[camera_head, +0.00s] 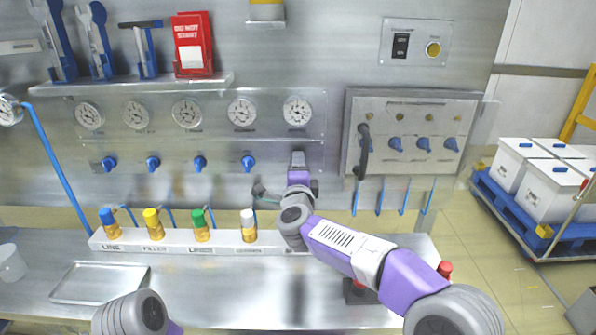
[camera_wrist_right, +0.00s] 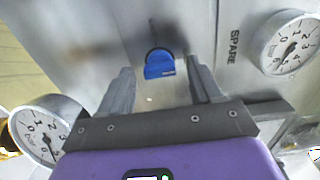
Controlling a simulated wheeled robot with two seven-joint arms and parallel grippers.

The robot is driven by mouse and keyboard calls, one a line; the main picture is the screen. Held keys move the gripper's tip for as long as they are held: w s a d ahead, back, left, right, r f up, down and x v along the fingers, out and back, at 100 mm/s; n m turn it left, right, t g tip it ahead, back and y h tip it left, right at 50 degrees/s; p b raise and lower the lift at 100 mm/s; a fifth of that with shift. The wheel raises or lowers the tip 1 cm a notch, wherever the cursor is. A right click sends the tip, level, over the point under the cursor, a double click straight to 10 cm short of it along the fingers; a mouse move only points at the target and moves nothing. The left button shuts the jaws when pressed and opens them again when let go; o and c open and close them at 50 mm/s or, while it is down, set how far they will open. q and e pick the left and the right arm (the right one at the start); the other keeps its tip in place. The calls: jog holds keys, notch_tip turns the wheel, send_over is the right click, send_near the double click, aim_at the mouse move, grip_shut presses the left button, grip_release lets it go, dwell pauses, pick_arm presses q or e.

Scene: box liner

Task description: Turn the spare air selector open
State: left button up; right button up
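The spare air selector is a blue knob (camera_wrist_right: 159,68) on the grey panel, beside the printed word SPARE (camera_wrist_right: 234,46) in the right wrist view. My right gripper (camera_wrist_right: 160,78) is open, with one finger on each side of the knob and a visible gap to both. In the head view my right gripper (camera_head: 297,160) is at the right end of the row of blue selectors (camera_head: 248,163), below the rightmost gauge (camera_head: 297,111), and hides the spare knob.
Below the panel, a white manifold (camera_head: 130,244) carries blue, yellow, green and white-topped fittings (camera_head: 248,226). A box with several blue knobs (camera_head: 423,144) and a dark handle is at the right. A metal tray (camera_head: 100,283) lies on the bench at the left.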

jog(key=s, duration=0.7)
jog(key=shift+s, duration=0.3)
dwell(0.3)
